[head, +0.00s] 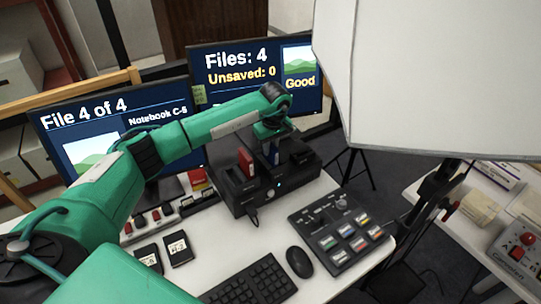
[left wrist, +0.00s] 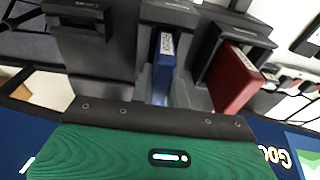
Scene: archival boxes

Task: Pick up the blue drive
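The blue drive (head: 271,153) stands upright in the middle slot of the black dock (head: 237,198). In the left wrist view the blue drive (left wrist: 164,62) shows its labelled edge. My left gripper (head: 270,139) is directly over the blue drive, pointing down. In the left wrist view its grey fingers lie close beside the drive, partly hidden by the wrist housing. I cannot tell whether they touch it or are closed on it. My right gripper is not in view.
A red drive (head: 246,162) stands in the neighbouring slot, close to my left gripper. Two monitors (head: 100,130) stand behind the dock. A button panel (head: 340,228), a mouse (head: 299,262) and a keyboard (head: 250,283) lie in front. A large white panel (head: 430,80) hangs at the upper right.

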